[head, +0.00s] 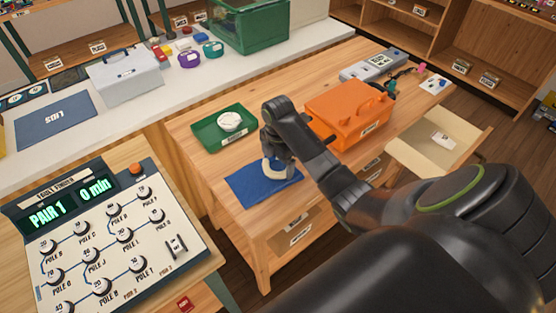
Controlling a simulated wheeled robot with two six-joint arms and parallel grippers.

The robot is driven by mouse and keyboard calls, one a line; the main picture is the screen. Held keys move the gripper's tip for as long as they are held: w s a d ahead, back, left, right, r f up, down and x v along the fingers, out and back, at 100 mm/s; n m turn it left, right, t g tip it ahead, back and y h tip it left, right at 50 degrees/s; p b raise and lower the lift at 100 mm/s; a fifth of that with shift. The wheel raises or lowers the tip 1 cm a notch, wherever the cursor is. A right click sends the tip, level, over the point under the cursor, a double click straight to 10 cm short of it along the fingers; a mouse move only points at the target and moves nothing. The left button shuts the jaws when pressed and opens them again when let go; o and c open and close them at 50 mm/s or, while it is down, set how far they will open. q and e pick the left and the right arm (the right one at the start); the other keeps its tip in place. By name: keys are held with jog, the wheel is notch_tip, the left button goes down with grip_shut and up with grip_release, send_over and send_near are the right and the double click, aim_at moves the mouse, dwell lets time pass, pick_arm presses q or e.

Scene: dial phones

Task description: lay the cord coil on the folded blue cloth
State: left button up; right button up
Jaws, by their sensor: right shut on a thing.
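The folded blue cloth (247,191) lies flat near the front left edge of the wooden table. My right gripper (275,163) reaches in from the right, over the cloth. It is shut on a cream cord coil (271,172), which is at the cloth's upper right part. The gripper hides part of the coil, and I cannot tell whether the coil touches the cloth. My left gripper is not in view.
A green tray (205,146) with a round white item (229,121) sits behind the cloth. An orange toolbox (345,110) stands to the right. A drawer (440,145) stands open at the table's right side. A dial panel (110,235) is at lower left.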

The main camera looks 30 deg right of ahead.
jog(key=shift+f, duration=0.5)
jog(key=shift+s, duration=0.1)
jog(key=o, duration=0.8)
jog(key=shift+f, duration=0.15)
notch_tip(320, 180, up, 6)
jog(key=shift+r+b, duration=0.2)
jog(key=shift+b, duration=0.1)
notch_tip(320, 180, up, 7)
jog(key=p, duration=0.6)
